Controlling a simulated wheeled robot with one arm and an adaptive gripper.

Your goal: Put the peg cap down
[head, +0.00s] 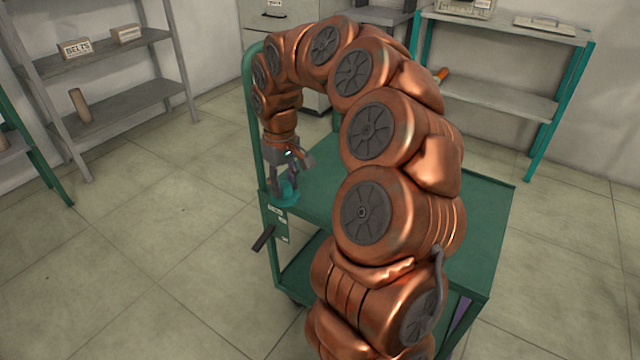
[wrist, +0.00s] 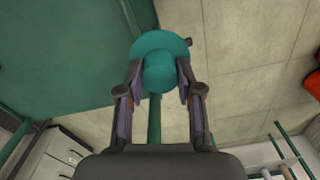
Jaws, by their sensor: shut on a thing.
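The peg cap is a teal disc with a round knob, seen large in the wrist view (wrist: 160,70) and small in the head view (head: 285,194). My gripper (head: 284,180) is shut on its knob, with one finger on each side in the wrist view (wrist: 160,78). The cap appears at the left edge of the green cart (head: 475,205), with the cart top on one side and floor on the other in the wrist view. I cannot tell whether it touches the cart. My arm hides much of the cart top.
A green cart rail (head: 251,110) stands close beside my gripper. A dark lever (head: 263,238) sticks out from the cart's side below the cap. Grey shelves (head: 110,55) stand at the left, and a teal-legged bench (head: 500,95) at the back right. Open floor lies left of the cart.

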